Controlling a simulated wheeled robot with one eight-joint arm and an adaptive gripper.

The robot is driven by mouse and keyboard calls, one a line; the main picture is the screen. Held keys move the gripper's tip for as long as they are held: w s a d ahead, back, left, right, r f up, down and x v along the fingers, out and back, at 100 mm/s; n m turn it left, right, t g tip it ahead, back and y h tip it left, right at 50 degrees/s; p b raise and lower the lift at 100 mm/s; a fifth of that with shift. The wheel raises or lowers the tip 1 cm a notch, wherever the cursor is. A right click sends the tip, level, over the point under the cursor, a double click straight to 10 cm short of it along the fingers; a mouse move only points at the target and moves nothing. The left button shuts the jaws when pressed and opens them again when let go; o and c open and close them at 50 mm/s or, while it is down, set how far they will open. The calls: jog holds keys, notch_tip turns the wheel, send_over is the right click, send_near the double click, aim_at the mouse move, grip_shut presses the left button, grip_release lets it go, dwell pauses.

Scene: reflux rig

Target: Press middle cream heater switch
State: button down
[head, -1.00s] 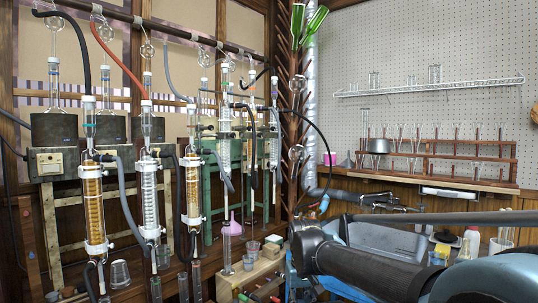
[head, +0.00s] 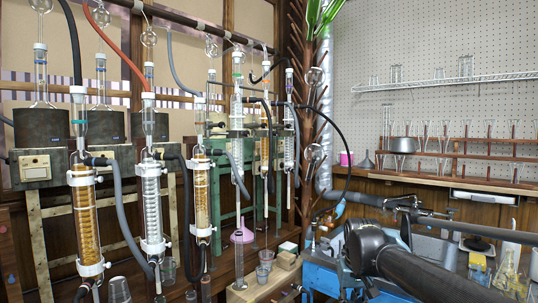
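Dark cylindrical heaters stand in a row along the left wall. The nearest heater (head: 40,128) carries a cream switch box (head: 35,168) on its front, at the far left. Another heater (head: 105,127) stands just right of it. The front of this second heater is largely covered by glass condensers and hoses, and I cannot make out its switch clearly. My black arm (head: 430,265) reaches in from the lower right, its bend near the blue bench. I cannot make out my gripper's fingers, so its state is hidden.
Several glass condensers, including an amber one (head: 84,215) and a clear one (head: 151,208), hang before the heaters with grey hoses (head: 122,210). A wooden block (head: 265,279) with small beakers stands low in the middle. A blue bench (head: 322,272) and glassware shelves (head: 450,165) are at right.

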jog(key=w+a+r+m+t+y, duration=0.1)
jog(key=w+a+r+y, duration=0.3)
jog(key=w+a+r, duration=0.55)
jog(key=w+a+r+m+t+y, duration=0.1)
jog(key=w+a+r+y, duration=0.4)
jog(key=w+r, duration=0.8)
jog(key=w+r+m+t+y, duration=0.2)
jog(key=w+r, duration=0.6)
jog(key=w, duration=0.4)
jog(key=w+r+m+t+y, duration=0.2)
jog(key=w+r+y, duration=0.2)
jog(key=w+r, duration=0.5)
jog(key=w, duration=0.3)
jog(key=shift+t, duration=0.3)
jog(key=shift+w+a, duration=0.1)
jog(key=shift+a, duration=0.05)
jog(key=x, duration=1.3)
jog(key=shift+w+a, duration=0.15)
jog(key=shift+a, duration=0.2)
jog(key=shift+r, duration=0.1)
